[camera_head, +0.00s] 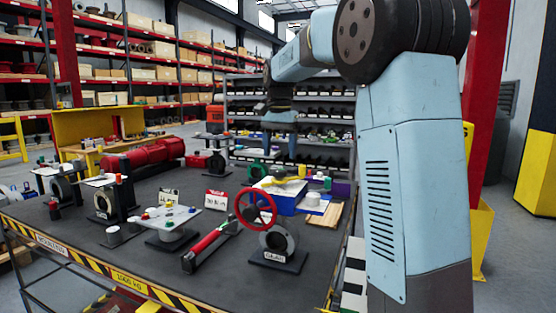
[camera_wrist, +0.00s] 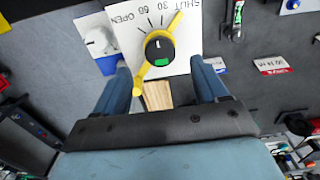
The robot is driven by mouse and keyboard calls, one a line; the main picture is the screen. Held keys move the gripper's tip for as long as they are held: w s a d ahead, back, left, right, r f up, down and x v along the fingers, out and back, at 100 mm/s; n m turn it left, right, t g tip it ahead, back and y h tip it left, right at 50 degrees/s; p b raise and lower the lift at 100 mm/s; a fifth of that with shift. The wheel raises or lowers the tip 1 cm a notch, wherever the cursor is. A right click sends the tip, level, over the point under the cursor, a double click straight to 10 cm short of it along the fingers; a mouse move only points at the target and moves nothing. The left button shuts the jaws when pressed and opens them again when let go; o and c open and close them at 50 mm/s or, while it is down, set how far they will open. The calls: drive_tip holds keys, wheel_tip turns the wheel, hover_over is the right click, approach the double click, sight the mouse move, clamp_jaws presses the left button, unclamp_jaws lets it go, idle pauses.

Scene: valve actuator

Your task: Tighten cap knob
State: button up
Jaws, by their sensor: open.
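A black round knob (camera_wrist: 159,47) with a green mark sits at the centre of a yellow lever (camera_wrist: 174,27) on a white dial plate (camera_wrist: 193,30). The plate's lettering reads SHUT, 30, 60 and OPEN, upside down in the wrist view. In the head view the yellow lever (camera_head: 283,182) lies on top of a blue and white box (camera_head: 284,202). My gripper (camera_head: 279,149) is open and empty, pointing down above the box. In the wrist view its two blue fingers (camera_wrist: 160,66) appear on either side of the knob's lower part. I cannot tell their height above it.
A red handwheel valve (camera_head: 257,209) stands in front of the box on the dark bench (camera_head: 140,262). A red-handled tool (camera_head: 210,243) lies left of it. A white plate with small knobs (camera_head: 168,220) and a red motor (camera_head: 145,155) are further left. A wooden board (camera_head: 325,216) lies beside the box.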

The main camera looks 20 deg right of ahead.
sight(280, 171)
wheel_tip(280, 171, up, 9)
idle(0.3)
drive_tip(key=shift+s+f, duration=0.1)
drive_tip(key=shift+s, duration=0.1)
drive_tip(key=s+f+n+t, duration=0.2)
drive_tip(key=s+f, duration=0.4)
drive_tip(key=s, duration=0.4)
drive_tip(key=s+d+f+n+t, duration=0.1)
drive_tip(key=s+f+n, duration=0.2)
drive_tip(key=s+f, duration=0.3)
drive_tip(key=s+d+f+n+t, duration=0.1)
drive_tip(key=s+f, duration=0.5)
drive_tip(key=s, duration=0.9)
drive_tip(key=shift+f+n+t, duration=0.15)
drive_tip(key=shift+n+t, duration=0.65)
drive_tip(key=shift+d, duration=0.1)
